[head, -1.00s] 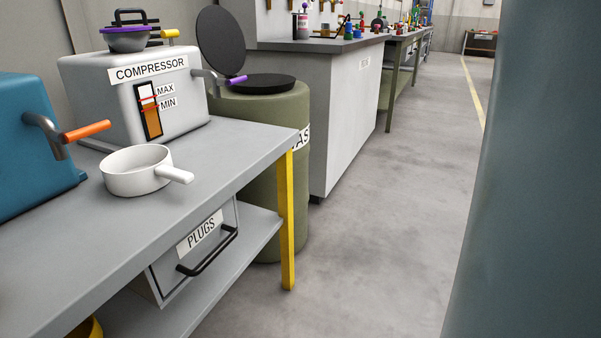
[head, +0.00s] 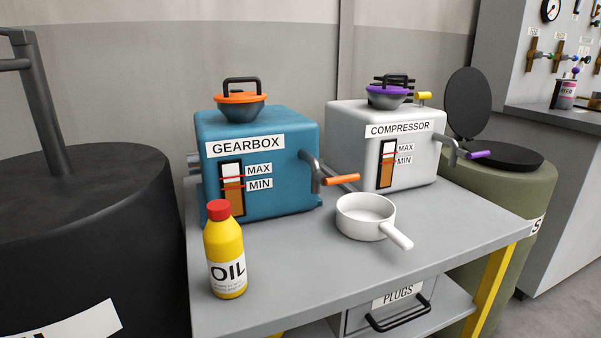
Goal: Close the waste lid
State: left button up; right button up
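The olive green waste drum (head: 520,200) stands at the right, just past the grey workbench. Its round black lid (head: 468,103) stands raised, tilted up at the drum's back left side. A flat black disc-like top (head: 503,155) shows on the drum, and the lid is apart from most of it. Neither of my grippers shows in the head view.
The grey bench (head: 300,300) holds a blue gearbox (head: 290,150), a white compressor (head: 345,125), a white pan (head: 362,222) and a yellow oil bottle (head: 225,255). A PLUGS drawer (head: 370,312) is underneath. A dark drum (head: 90,230) stands left. Clear floor shows at bottom right.

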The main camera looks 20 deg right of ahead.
aim_at(468, 100)
jog(key=z, duration=1.6)
jog(key=i+l, duration=0.45)
